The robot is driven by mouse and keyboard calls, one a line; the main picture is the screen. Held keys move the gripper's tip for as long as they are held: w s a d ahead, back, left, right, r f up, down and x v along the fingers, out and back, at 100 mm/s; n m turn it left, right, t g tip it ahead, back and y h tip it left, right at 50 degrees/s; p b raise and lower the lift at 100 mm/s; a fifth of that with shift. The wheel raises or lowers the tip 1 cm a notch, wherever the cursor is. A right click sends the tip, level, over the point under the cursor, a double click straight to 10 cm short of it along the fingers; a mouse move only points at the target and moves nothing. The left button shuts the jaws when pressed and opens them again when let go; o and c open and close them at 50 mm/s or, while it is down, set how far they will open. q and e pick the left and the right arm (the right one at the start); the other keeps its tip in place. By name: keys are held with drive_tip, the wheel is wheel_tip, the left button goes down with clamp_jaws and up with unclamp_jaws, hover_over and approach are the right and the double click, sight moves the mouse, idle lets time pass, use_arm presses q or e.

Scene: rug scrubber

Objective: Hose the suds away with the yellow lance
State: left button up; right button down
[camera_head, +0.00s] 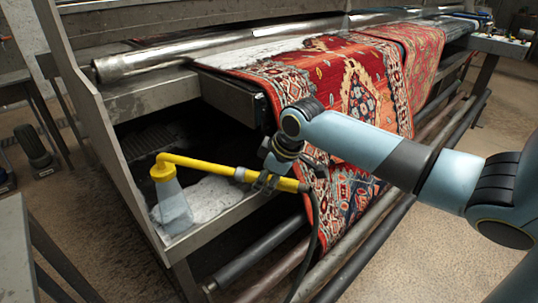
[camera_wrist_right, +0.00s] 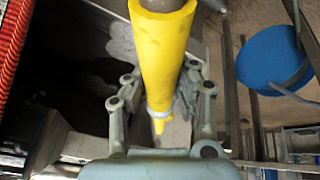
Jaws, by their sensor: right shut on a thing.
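The yellow lance (camera_head: 210,167) is held over the lower tray of the rug machine. My right gripper (camera_head: 267,180) is shut around its handle end. The lance also fills the middle of the right wrist view (camera_wrist_right: 163,55), between the fingers of my right gripper (camera_wrist_right: 158,97). A pale blue fan of spray (camera_head: 173,208) comes down from the lance's head at the left. White suds (camera_head: 208,197) lie in the tray beside and right of the spray. More white foam (camera_head: 262,51) lies on the upper end of the red patterned rug (camera_head: 348,75). My left gripper is out of view.
The machine's metal side wall (camera_head: 92,120) stands left of the lance. A metal roller (camera_head: 170,62) crosses behind, and dark lower rollers (camera_head: 262,252) run below the rug. A dark hose hangs from the lance's handle. A blue round seat (camera_wrist_right: 272,57) shows in the wrist view.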

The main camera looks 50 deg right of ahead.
drive_tip(key=shift+w+b, duration=0.9)
drive_tip(key=shift+w, duration=0.35)
drive_tip(key=w+b, duration=0.2)
drive_tip(key=w, duration=0.5)
drive_tip(key=shift+d, duration=0.3)
drive_tip(key=shift+w, duration=0.15)
idle(0.8)
